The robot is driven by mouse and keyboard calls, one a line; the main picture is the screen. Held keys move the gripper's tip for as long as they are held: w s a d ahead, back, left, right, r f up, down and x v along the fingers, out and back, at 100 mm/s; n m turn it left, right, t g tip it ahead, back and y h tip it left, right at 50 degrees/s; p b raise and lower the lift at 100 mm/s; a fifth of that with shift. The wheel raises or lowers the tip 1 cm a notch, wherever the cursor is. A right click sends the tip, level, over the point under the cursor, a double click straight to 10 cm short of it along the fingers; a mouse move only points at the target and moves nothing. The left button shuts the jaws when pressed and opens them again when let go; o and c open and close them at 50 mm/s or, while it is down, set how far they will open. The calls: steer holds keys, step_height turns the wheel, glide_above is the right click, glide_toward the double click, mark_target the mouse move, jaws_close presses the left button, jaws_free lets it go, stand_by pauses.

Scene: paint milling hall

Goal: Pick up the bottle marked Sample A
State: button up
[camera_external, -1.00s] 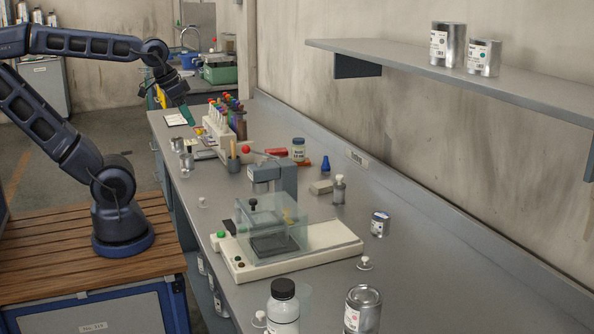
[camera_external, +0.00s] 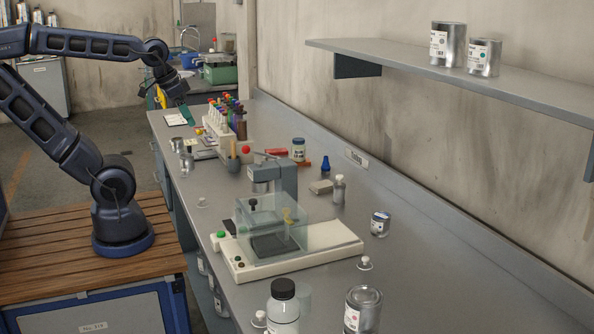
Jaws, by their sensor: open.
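Several bottles stand on the grey bench, and I cannot read Sample A on any of them. A bottle with a black cap and white label (camera_external: 283,312) stands at the near edge of the picture. A jar with a blue lid and pale label (camera_external: 298,151) stands farther back by the wall. A small grey bottle with a white cap (camera_external: 339,190) stands at mid-bench. My gripper (camera_external: 188,117) is at the far left end of the bench, above or near a rack of colour-topped tubes, away from these three bottles. It is open; its fingers are small and show no held object.
A press-like device with a clear guard (camera_external: 335,238) fills the middle of the bench. A tube rack (camera_external: 218,127) stands near my gripper. Metal cans (camera_external: 362,310) stand on the bench and the wall shelf (camera_external: 400,60). The bench is clear at right.

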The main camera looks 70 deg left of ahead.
steer(key=shift+o, duration=0.2)
steer(key=shift+o, duration=0.9)
